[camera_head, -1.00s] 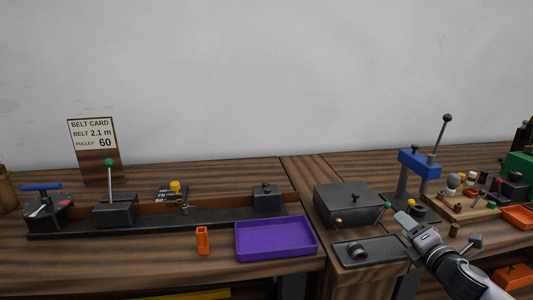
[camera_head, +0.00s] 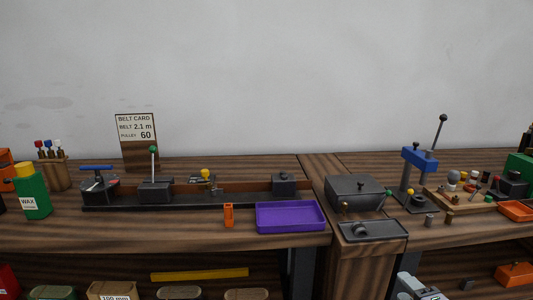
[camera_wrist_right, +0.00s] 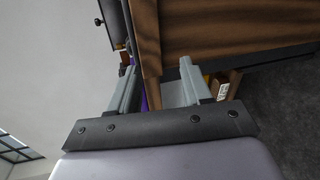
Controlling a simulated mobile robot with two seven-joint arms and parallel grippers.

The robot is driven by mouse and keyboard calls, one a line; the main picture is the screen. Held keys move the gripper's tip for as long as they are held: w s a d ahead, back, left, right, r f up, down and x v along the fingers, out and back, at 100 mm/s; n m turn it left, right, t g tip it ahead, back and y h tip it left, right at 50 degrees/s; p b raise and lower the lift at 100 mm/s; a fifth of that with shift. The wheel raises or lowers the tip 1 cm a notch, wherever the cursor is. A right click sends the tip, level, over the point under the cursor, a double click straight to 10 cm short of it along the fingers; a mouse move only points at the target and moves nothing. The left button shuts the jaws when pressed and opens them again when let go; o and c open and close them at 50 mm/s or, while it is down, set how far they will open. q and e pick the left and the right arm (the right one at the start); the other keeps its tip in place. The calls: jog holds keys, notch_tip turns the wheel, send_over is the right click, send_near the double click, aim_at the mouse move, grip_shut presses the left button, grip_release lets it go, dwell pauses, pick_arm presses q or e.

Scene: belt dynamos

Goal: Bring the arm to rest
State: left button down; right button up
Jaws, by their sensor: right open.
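My right gripper (camera_head: 415,287) shows at the bottom edge of the head view, low in front of the bench and below its top. Most of my right arm is cut off by the frame. In the right wrist view the gripper (camera_wrist_right: 158,78) has its two grey fingers apart, with nothing held between them. The wooden bench edge (camera_wrist_right: 205,30) lies beyond the fingers, and the contact, if any, cannot be told. My left gripper is not in view.
On the bench stand a purple tray (camera_head: 291,229), an orange block (camera_head: 228,215), a dark box (camera_head: 357,193), a grey metal plate (camera_head: 390,231) and a blue press (camera_head: 419,160). A shelf below holds several containers (camera_head: 112,291). Grey floor (camera_wrist_right: 280,110) shows at right in the wrist view.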

jog(key=s+a+f+m+g, duration=0.1)
jog(key=s+a+f+m, duration=0.3)
jog(key=s, duration=0.4)
jog(key=s+a+f+m+g, duration=0.2)
jog(key=s+a+f+m, duration=0.1)
jog(key=s+f+m, duration=0.3)
jog(key=s+a+f+m+g, duration=0.2)
jog(key=s+a+f+m, duration=0.2)
jog(key=s+m, duration=0.4)
jog(key=s+f, duration=0.1)
jog(key=s, duration=0.3)
jog(key=shift+a+f+y, duration=0.2)
jog(key=shift+a+y, duration=0.1)
